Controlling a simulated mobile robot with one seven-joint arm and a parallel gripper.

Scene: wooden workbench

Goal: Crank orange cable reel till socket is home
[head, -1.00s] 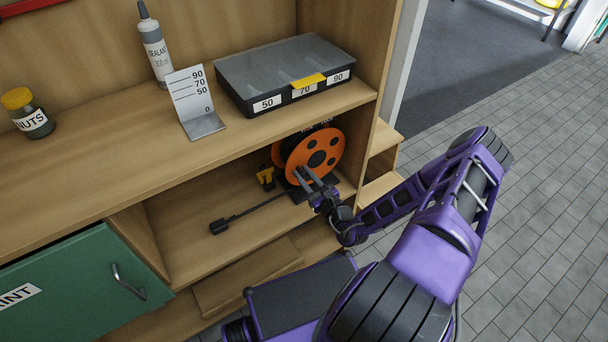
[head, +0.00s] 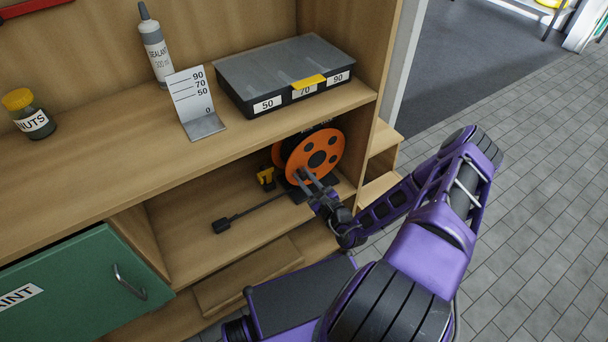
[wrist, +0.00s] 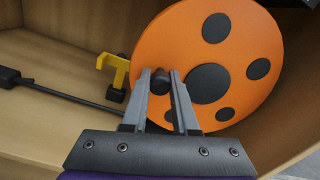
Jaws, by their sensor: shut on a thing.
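The orange cable reel (head: 322,148) stands on the lower shelf of the bench, and its disc with black round spots fills the upper right of the wrist view (wrist: 245,25). My gripper (head: 302,178) is at the lower left part of the disc. In the wrist view its fingers (wrist: 160,80) are shut on a dark crank knob (wrist: 160,86) left of the hub. A dark cable runs left from the reel along the shelf to a black socket (head: 221,226), which also shows at the left edge of the wrist view (wrist: 10,77). The socket lies apart from the reel.
A yellow bracket (head: 266,177) stands left of the reel, close above the cable. The shelf's side wall is close on the right, and the bench top overhangs above. A green drawer (head: 80,280) is at lower left. The shelf floor left of the socket is clear.

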